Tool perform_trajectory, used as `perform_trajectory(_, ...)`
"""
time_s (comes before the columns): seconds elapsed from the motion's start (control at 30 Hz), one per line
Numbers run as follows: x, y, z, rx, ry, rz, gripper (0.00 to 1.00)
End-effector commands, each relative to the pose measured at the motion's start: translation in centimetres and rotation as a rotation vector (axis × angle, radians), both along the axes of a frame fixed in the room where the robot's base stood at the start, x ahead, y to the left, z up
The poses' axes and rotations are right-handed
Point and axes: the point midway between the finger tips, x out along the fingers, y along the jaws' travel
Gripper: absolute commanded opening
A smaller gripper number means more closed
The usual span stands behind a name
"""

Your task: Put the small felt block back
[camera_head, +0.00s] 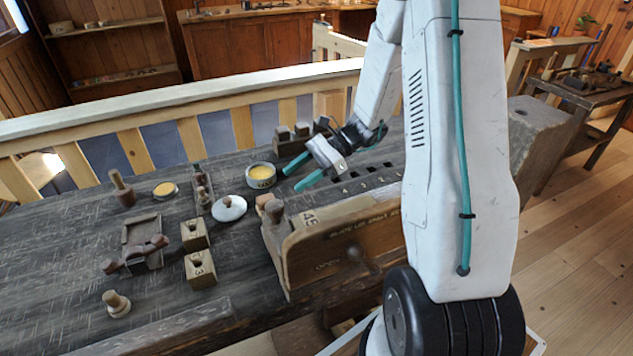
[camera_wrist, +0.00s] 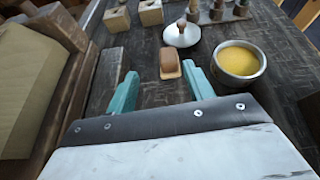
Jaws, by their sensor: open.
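A small brown block with rounded edges and a paler base, likely the felt block (camera_wrist: 170,59), lies on the dark bench between the white lid (camera_wrist: 182,36) and my fingers in the wrist view. In the head view it shows partly behind the wooden vise, as an orange-tan block (camera_head: 264,199). My gripper (camera_head: 291,179) has teal fingers that are apart and empty, above the bench. In the wrist view the block is just beyond the fingertips, nearer the right finger. I cannot tell which spot the block belongs in.
A tin of yellow paste (camera_head: 261,175) stands close to my fingers. The vise (camera_head: 345,240) is in front. Two numbered wooden blocks (camera_head: 195,235) (camera_head: 200,268) and a tool rack (camera_head: 202,190) stand left. Numbered slots (camera_head: 367,176) are cut to the right.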

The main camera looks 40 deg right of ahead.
Motion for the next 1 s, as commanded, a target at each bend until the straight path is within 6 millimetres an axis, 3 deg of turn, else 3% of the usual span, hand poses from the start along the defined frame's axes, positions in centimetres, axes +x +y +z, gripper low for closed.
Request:
perform_trajectory(0.2, -3.6, 3.9, 5.6, -0.171, -0.148, 0.255, 0.52)
perform_trajectory(0.5, -10.8, 7.8, 11.5, -0.434, -0.378, 0.641, 0.52)
perform_trajectory(0.77, -17.1, 8.8, 14.8, -0.666, -0.579, 0.956, 0.52)
perform_trajectory(1.0, -22.1, 8.2, 16.7, -0.889, -0.756, 1.223, 0.52)
